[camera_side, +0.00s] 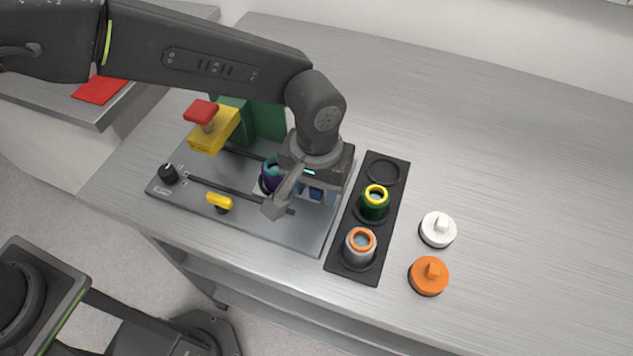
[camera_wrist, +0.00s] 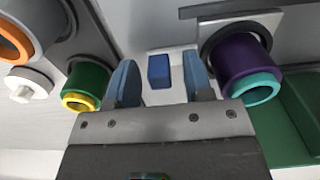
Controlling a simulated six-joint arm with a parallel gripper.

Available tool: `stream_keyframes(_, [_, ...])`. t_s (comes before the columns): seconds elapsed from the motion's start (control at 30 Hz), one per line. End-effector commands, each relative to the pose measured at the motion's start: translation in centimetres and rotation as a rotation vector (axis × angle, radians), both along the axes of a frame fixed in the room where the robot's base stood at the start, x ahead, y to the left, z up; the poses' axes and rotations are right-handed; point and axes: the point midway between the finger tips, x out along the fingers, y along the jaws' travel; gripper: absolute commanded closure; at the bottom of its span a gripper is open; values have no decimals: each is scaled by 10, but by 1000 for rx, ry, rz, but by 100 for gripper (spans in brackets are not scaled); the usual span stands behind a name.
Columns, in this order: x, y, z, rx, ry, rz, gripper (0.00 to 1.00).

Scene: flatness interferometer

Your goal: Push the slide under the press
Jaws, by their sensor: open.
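The slide (camera_side: 261,188) is a pale plate at the right end of the rails, largely hidden by my arm. It carries a purple cup with a teal rim (camera_side: 268,178), which also shows in the wrist view (camera_wrist: 238,62). A blue block (camera_wrist: 159,71) lies between my fingers in the wrist view, with gaps on both sides. My gripper (camera_wrist: 160,82) is open and points down at the slide's right end in the side view (camera_side: 316,194). The press, with a yellow head (camera_side: 214,130), red knob (camera_side: 201,110) and green body (camera_side: 265,119), stands at the back left.
A black rack (camera_side: 349,218) to the right holds a green cup (camera_side: 375,205) and a grey cup (camera_side: 360,250); its far place is empty. White (camera_side: 437,230) and orange (camera_side: 429,277) lids lie beyond. A yellow lever (camera_side: 219,201) and black knob (camera_side: 168,174) sit on the base plate.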

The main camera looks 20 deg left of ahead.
Motion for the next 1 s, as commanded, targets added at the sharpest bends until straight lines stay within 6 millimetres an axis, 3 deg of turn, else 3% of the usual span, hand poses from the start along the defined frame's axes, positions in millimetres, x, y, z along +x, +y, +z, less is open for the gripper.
stream_keyframes(0.1, [0,0,0,0,0,0,55])
stream_keyframes(0.57, [0,0,0,0,0,0,99])
stream_keyframes(0.87, [0,1,1,0,0,0,100])
stream_keyframes(1.0, [1,16,1,1,1,4,100])
